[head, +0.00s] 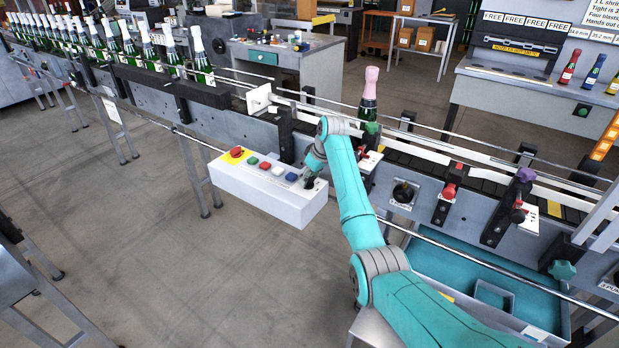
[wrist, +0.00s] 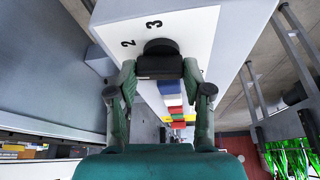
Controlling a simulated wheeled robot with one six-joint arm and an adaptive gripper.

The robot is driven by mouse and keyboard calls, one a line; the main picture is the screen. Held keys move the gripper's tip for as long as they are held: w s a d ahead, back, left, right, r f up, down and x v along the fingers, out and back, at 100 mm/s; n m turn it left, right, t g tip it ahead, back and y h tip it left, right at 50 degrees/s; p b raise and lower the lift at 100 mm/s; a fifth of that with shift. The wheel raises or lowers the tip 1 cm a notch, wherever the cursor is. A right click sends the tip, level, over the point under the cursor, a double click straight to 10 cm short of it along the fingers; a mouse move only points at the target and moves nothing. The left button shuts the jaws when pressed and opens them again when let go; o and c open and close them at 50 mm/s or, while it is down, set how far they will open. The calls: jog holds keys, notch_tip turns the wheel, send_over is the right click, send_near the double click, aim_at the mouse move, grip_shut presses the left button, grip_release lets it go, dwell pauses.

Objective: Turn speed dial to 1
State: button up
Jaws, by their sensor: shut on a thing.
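The speed dial is a black knob (wrist: 160,47) on the end of a white control box (head: 283,200). In the wrist view the printed numbers 2 and 3 show beside the knob; a 1 and the pointer cannot be seen. My gripper (wrist: 160,69) is shut on the dial, with one finger on each side of its black grip bar. In the head view my gripper (head: 313,177) reaches down to the right end of the box and mostly hides the dial there.
Left of the dial, the box carries a red emergency stop (head: 237,152) on yellow and several coloured buttons. Behind it runs the conveyor with guide rails (head: 430,146). A pink-capped bottle (head: 369,95) stands on it. A teal tray (head: 480,270) lies right of my arm.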

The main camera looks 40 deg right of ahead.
aim_at(310, 178)
jog(key=n+y, duration=0.1)
jog(key=n, duration=0.2)
jog(key=shift+d+n+g, duration=0.1)
jog(key=shift+n+g, duration=0.2)
jog(key=shift+w+n+g+y, duration=0.15)
jog(key=shift+n+g+y, duration=0.45)
jog(key=shift+n, duration=1.3)
jog(key=o, duration=1.2)
jog(key=shift+c, duration=0.2)
notch_tip(310, 178, up, 10)
jog(key=shift+f, duration=0.1)
